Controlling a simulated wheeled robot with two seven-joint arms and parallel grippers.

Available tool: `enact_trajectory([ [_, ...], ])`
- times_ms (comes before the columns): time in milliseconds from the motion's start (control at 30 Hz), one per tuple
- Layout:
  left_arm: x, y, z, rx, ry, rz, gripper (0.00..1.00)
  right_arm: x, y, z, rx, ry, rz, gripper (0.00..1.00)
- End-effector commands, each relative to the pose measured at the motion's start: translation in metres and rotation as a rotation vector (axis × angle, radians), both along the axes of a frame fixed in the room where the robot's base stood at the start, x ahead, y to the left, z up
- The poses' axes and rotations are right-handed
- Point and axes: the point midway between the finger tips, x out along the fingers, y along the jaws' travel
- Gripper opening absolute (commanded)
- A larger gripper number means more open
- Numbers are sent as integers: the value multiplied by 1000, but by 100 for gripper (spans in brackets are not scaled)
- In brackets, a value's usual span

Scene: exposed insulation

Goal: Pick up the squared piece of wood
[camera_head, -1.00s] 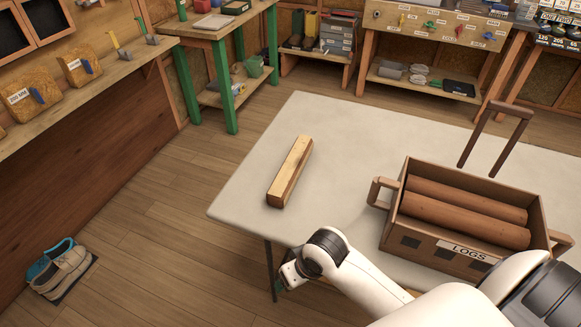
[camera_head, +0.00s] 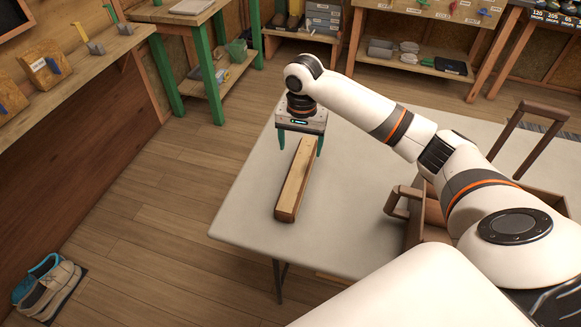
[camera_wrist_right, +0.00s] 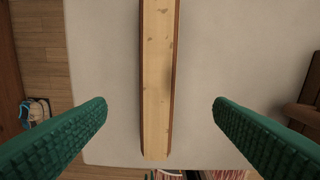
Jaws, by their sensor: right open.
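The squared piece of wood (camera_head: 293,185) is a long pale block with darker brown sides. It lies on the white table near its left edge. My right gripper (camera_head: 301,158) is above the far end of the wood, pointing down, with its green fingers apart on either side. In the right wrist view the wood (camera_wrist_right: 157,80) runs lengthwise between the open fingers (camera_wrist_right: 160,110), with clear gaps to both. No contact with the wood shows. My left gripper is not in view.
The white table (camera_head: 345,215) is bare around the wood. A brown wooden crate (camera_head: 412,225) stands to the right, mostly hidden by my right arm. Green-legged workbench (camera_head: 190,60) and shelves are behind. Shoes (camera_head: 45,285) lie on the floor at lower left.

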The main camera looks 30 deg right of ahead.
Motion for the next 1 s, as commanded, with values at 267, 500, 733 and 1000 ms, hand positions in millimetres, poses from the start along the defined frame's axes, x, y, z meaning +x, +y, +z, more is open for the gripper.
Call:
enact_trajectory([
  [267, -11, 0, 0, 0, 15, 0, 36, 1, -6, -34, -1, 10, -35, 76],
  [500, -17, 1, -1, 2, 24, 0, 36, 2, -4, -61, 1, 5, -32, 76],
  [733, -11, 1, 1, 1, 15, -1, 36, 6, -1, -86, 0, 7, -32, 76],
  [1000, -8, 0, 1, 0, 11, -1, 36, 7, 0, -114, -1, 4, -31, 76],
])
